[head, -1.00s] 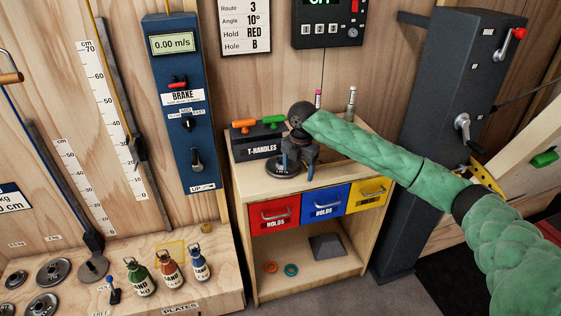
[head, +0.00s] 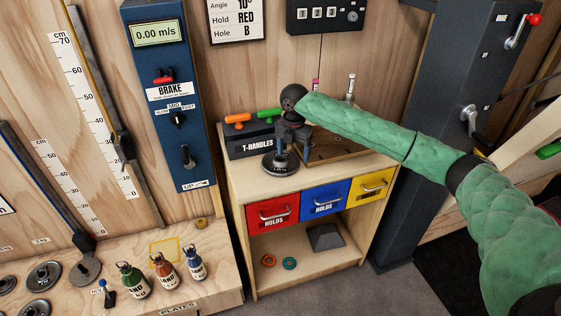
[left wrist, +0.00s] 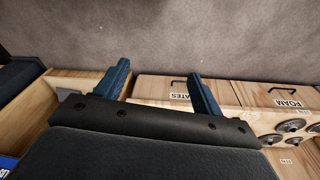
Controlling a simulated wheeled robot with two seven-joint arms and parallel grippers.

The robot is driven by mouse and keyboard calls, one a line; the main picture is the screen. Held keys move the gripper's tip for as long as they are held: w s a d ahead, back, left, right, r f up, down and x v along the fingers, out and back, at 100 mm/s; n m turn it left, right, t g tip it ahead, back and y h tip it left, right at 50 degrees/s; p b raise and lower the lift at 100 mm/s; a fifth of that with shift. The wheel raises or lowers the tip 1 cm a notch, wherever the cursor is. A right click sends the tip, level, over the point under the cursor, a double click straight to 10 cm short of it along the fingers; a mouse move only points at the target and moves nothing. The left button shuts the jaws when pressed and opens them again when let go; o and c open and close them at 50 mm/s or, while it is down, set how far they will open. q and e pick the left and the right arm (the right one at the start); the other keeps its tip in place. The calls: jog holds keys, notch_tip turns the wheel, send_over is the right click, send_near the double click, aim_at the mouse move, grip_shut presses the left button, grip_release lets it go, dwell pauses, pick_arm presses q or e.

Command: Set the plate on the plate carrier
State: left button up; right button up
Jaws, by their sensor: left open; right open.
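A dark round plate (head: 281,166) rests on the top of the small cabinet, with a light label on its near edge. My right gripper (head: 292,146) is open just above and behind it, overlapping it in the head view; whether the fingers touch it is unclear. A slanted bar at the left ends in a round grey base (head: 85,270) that looks like the plate carrier, though no label confirms this. My left gripper (left wrist: 160,78) is open and empty in the left wrist view, its two blue fingers apart; it is not in the head view.
The T-handles block (head: 250,146) stands behind the plate. Several other discs (head: 43,276) and three sand bottles (head: 165,268) stand on the low wooden bench (head: 210,290). A blue brake panel (head: 165,100) rises between bench and cabinet. A dark column (head: 425,130) stands right.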

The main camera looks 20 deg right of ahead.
aim_at(292, 164)
jog(key=f, duration=0.1)
jog(key=f+p, duration=0.1)
jog(key=f, duration=0.1)
jog(key=shift+s+a, duration=0.15)
jog(key=shift+a, duration=0.05)
jog(key=shift+f, duration=0.35)
grip_shut()
pick_arm(q)
notch_tip(292, 164, down, 6)
jog(key=s, duration=0.1)
pick_arm(e)
jog(key=shift+r, duration=0.1)
